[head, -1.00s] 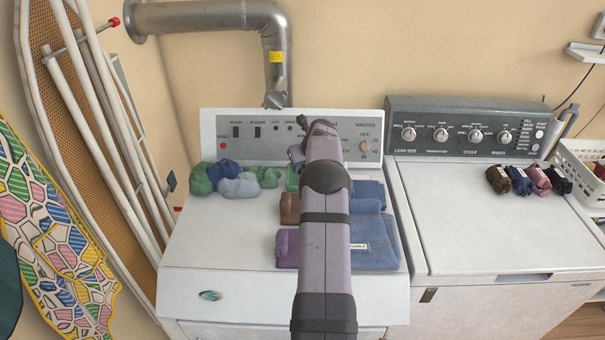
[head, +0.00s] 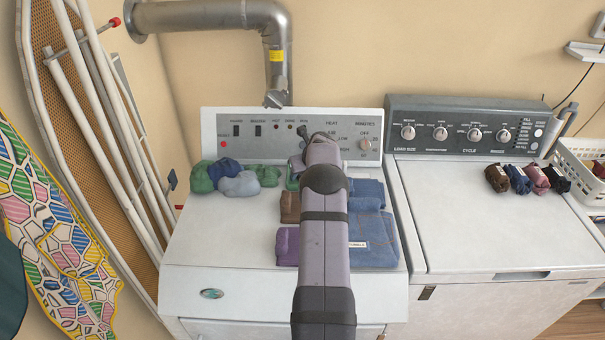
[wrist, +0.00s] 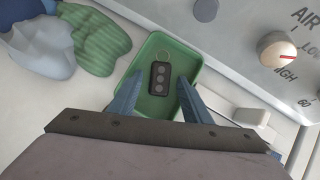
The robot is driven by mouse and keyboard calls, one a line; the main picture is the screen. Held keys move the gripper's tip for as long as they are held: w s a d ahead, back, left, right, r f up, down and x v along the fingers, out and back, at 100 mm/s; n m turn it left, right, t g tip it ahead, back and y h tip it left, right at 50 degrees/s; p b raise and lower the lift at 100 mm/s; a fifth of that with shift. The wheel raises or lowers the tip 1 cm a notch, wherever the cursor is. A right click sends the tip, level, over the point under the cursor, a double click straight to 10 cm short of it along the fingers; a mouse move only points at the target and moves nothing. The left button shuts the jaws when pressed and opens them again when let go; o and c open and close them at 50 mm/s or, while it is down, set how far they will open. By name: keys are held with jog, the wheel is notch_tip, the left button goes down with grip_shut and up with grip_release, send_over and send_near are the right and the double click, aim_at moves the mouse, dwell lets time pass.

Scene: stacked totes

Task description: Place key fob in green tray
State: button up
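The black key fob (wrist: 159,78) with three grey buttons and a metal ring lies inside the green tray (wrist: 196,68) in the wrist view. My gripper (wrist: 160,80) is open above the tray, one blue-grey finger on each side of the fob, with a gap between each finger and it. The wrist housing hides the tray's near side. In the head view only a sliver of the green tray (head: 292,182) shows left of my arm, and my arm hides the fob and gripper.
Rolled green and blue-grey cloths (wrist: 100,40) lie left of the tray. The control panel with its knob (wrist: 280,50) rises close behind it. A small whitish item (wrist: 240,108) lies to the right. Folded blue cloth (head: 372,240) sits nearer on the dryer. The washer top (head: 475,225) is mostly clear.

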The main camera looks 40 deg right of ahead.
jog(key=shift+r, duration=0.2)
jog(key=shift+s+a+r, duration=0.1)
jog(key=shift+s+r, duration=0.2)
jog(key=shift+r, duration=0.2)
jog(key=b+v, duration=0.3)
jog(key=v, duration=0.7)
jog(key=shift+r, duration=0.3)
jog(key=shift+s+a, duration=0.1)
jog(key=shift+a, duration=0.05)
jog(key=s+a+f+n+g+y, duration=0.1)
jog(key=s+a+n+g+y, duration=0.15)
jog(key=a+n, duration=2.05)
jog(key=s+a+f+n+g, duration=0.2)
jog(key=s+a+n, duration=0.6)
jog(key=s+a, duration=0.2)
jog(key=s+a+f+n+g, duration=0.1)
jog(key=s+a+f+n, duration=0.2)
jog(key=s+a+n, duration=0.6)
jog(key=s+a, duration=0.1)
jog(key=s, duration=0.2)
jog(key=shift+a+g, duration=0.35)
